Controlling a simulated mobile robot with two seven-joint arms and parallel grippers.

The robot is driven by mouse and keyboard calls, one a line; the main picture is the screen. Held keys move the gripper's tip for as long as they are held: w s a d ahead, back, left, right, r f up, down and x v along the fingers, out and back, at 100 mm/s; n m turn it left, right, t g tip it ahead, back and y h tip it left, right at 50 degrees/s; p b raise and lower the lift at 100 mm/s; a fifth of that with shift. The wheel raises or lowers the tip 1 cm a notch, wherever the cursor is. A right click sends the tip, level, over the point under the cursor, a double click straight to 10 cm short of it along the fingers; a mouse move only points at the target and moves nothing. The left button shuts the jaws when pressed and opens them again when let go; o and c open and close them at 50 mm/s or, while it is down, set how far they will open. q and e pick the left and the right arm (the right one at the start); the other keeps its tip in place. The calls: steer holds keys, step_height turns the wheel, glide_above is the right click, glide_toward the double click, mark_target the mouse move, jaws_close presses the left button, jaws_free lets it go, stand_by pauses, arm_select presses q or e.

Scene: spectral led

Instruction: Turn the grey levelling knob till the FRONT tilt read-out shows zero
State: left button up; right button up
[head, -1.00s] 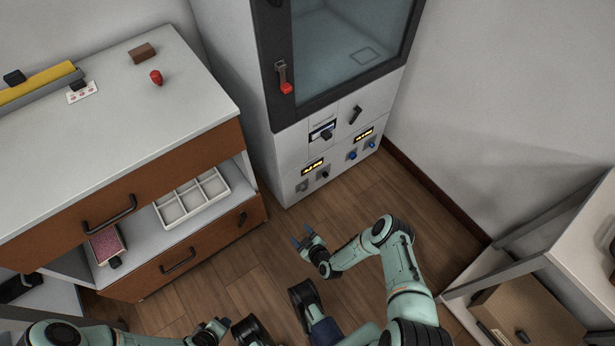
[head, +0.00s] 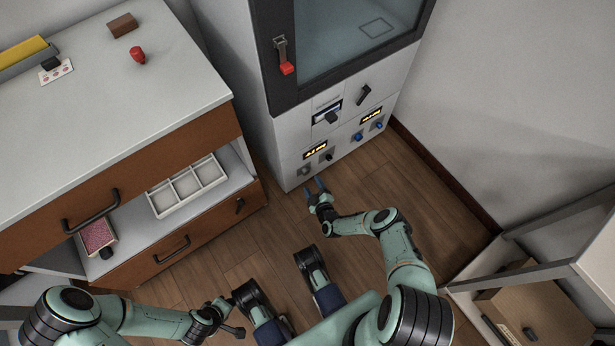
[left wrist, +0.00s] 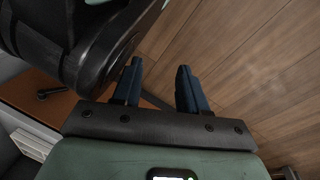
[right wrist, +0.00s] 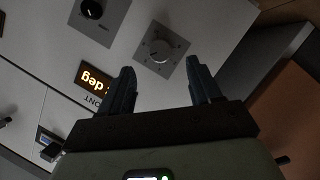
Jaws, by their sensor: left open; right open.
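The grey levelling knob (right wrist: 160,50) sits on a square dial plate in the right wrist view, between and beyond my fingertips. It also shows low on the white cabinet front in the head view (head: 305,170). The FRONT tilt read-out (right wrist: 96,78) glows amber; its "deg" shows upside down, and a finger hides its digits. In the head view the read-out (head: 315,150) is too small to read. My right gripper (head: 314,186) is open and empty, just short of the knob. My left gripper (left wrist: 158,85) is open and empty over the floor.
A black knob (right wrist: 92,9) on its own plate is beside the grey one. Blue knobs (head: 358,136) and a second read-out (head: 371,115) are farther right on the cabinet. A drawer unit (head: 190,125) stands to the left, with a compartment tray (head: 187,186).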

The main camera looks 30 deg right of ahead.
mark_target(307, 173)
steer(key=b+x, duration=0.3)
steer(key=x, duration=0.2)
steer(key=shift+w+f, duration=0.1)
steer(key=shift+w, duration=0.2)
steer(key=shift+w+d, duration=0.1)
steer(key=shift+w, duration=0.2)
arm_select(q)
steer(key=s+f+g, duration=0.3)
steer(key=s+f, duration=0.1)
steer(key=s, duration=0.3)
steer(key=shift+s+a+f+n, duration=0.2)
steer(key=shift+s+a+n, duration=0.1)
steer(key=shift+a, duration=0.15)
arm_select(e)
steer(key=c, duration=1)
steer(key=shift+c, duration=0.2)
